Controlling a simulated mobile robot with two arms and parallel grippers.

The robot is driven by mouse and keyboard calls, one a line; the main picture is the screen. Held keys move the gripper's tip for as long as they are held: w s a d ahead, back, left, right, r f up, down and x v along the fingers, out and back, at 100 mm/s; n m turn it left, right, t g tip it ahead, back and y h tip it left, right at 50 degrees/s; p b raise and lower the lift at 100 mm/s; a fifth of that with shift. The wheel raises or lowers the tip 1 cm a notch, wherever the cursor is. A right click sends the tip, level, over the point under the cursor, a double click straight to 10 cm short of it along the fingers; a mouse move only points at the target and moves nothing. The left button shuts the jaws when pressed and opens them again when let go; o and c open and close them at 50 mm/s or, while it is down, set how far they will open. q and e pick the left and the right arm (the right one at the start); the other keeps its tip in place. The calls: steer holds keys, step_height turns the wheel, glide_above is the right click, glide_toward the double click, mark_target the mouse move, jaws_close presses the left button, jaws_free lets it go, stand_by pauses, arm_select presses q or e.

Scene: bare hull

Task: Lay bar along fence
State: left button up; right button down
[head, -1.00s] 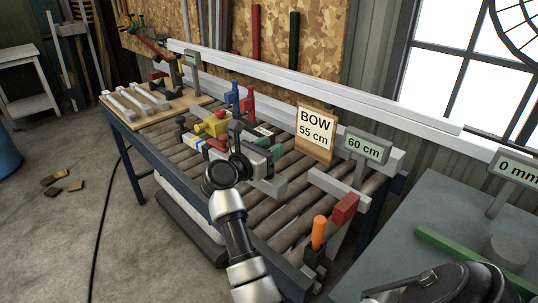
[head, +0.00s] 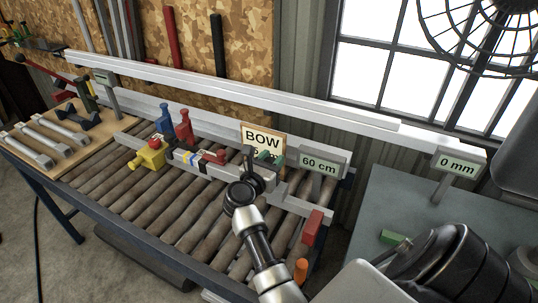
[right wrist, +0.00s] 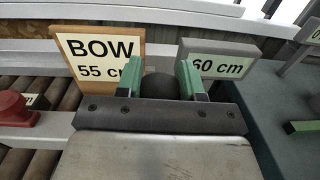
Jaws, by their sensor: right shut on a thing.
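The bar (head: 222,172) is a long grey piece with coloured stripes, lying lengthwise over the rollers, in front of and apart from the pale fence (head: 222,125) along their back in the head view. My right gripper (head: 262,160) is at its right part, shut on it; my wrist hides the grip there. In the right wrist view the green fingers (right wrist: 160,82) flank a dark round knob, and the hold on the bar is hidden. The BOW 55 cm card (head: 262,138) stands just behind the gripper. My left gripper is not in view.
A yellow clamp (head: 149,155), blue clamp (head: 165,118) and red clamp (head: 183,127) stand near the bar's left part. The 60 cm sign (head: 319,163) stands right of the gripper. A red block (head: 312,226) sits at the front right. Rollers (head: 150,205) in front are clear.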

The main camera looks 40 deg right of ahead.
steer(key=shift+s+f, duration=0.1)
steer(key=shift+f, duration=0.1)
steer(key=shift+f+b, duration=1.3)
steer(key=shift+f, duration=0.45)
steer(key=shift+f+b, duration=0.55)
steer(key=shift+f, duration=0.4)
arm_select(q)
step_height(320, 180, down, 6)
steer(key=b, duration=0.2)
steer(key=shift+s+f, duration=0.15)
arm_select(e)
steer(key=shift+f, duration=1.15)
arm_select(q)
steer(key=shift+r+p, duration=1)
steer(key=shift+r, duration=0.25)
arm_select(e)
steer(key=s+d, duration=0.3)
steer(key=s, duration=0.4)
steer(key=shift+s, duration=0.25)
steer(key=c, duration=0.6)
jaws_free()
steer(key=shift+s, duration=0.15)
